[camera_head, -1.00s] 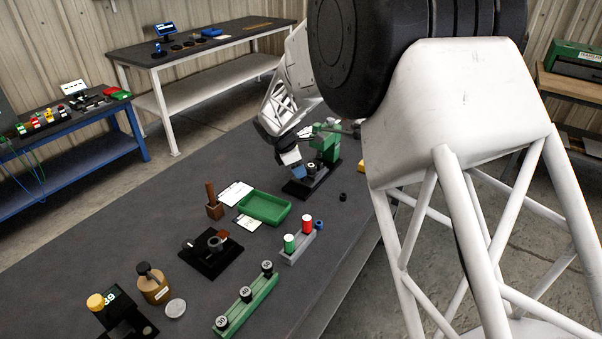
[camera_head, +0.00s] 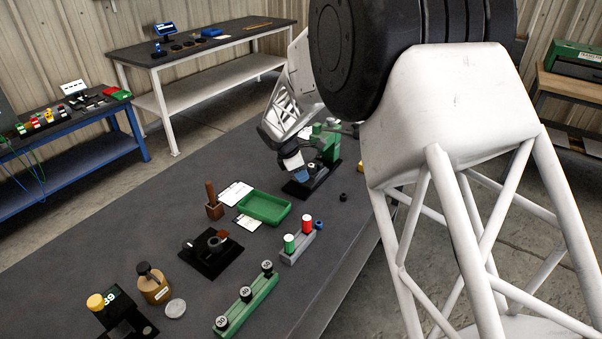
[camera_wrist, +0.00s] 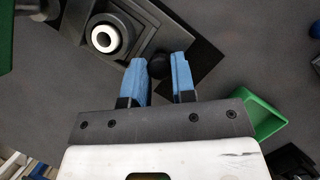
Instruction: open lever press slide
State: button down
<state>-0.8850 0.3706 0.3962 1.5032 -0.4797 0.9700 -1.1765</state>
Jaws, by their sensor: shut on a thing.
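The lever press, with a green upright body (camera_head: 327,142), stands on a black base at the far end of the dark bench. It is partly hidden behind my gripper (camera_head: 300,174) in the head view. In the wrist view my blue fingertips (camera_wrist: 159,78) are closed around a small round black knob (camera_wrist: 159,65). The knob sits at the edge of the press's dark base parts (camera_wrist: 150,32). A black ring with a white centre (camera_wrist: 104,38) lies on these parts, up and left of my fingers. The slide's exact extent is hard to make out.
A green tray (camera_head: 265,208) and a grey holder with a red and a green cylinder (camera_head: 298,246) stand nearer on the bench. A small black piece (camera_head: 343,197) lies right of the press. The green tray edge also shows in the wrist view (camera_wrist: 258,115).

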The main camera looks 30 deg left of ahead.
jog(key=shift+s+r, duration=0.1)
jog(key=shift+s, duration=2.2)
jog(key=c, duration=1.2)
grip_release()
jog(key=shift+v, duration=3.9)
